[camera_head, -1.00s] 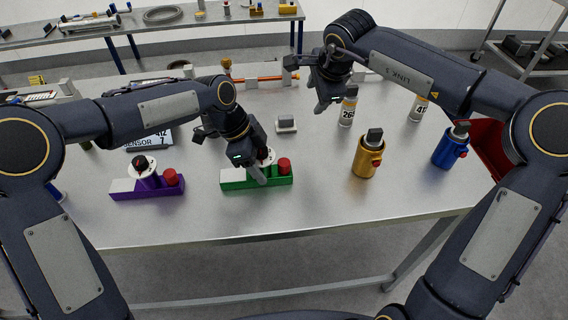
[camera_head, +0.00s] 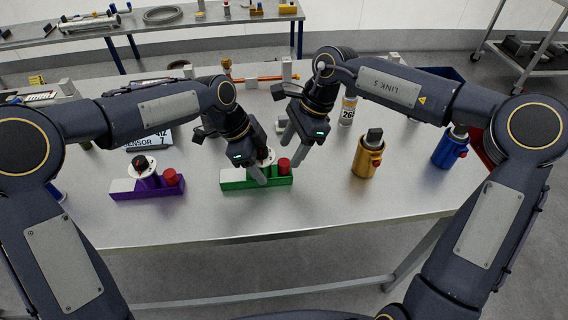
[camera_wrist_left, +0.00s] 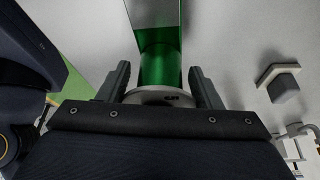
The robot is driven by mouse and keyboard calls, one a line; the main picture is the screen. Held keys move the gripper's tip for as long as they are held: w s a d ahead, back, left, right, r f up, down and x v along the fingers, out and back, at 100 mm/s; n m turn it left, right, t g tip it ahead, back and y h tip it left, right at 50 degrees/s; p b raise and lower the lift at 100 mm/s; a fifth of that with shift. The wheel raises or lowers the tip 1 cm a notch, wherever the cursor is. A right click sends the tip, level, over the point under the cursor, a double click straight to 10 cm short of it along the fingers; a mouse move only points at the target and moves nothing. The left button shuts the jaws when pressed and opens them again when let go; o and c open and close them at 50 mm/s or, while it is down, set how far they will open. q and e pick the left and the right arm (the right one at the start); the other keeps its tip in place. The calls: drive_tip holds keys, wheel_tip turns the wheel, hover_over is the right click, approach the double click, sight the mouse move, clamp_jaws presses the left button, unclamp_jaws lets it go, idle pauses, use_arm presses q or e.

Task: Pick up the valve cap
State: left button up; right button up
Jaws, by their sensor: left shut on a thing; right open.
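A green valve block (camera_head: 236,181) lies on the table and carries a red cap (camera_head: 284,165) at its right end and a white dial (camera_head: 269,156), partly hidden by my gripper. I take the red cap to be the valve cap. My right gripper (camera_head: 301,144) is open and empty, above and behind the red cap.
A purple block (camera_head: 148,187) with its own dial and red cap stands to the left. A gold cylinder (camera_head: 366,163) and a blue cylinder (camera_head: 448,149) stand to the right. A labelled bottle (camera_head: 348,110) is behind. The table front is clear.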

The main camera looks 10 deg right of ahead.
sight(285, 161)
drive_tip(key=x, duration=0.4)
drive_tip(key=shift+d+f, duration=0.1)
drive_tip(key=shift+f, duration=0.05)
drive_tip(key=c, duration=1.1)
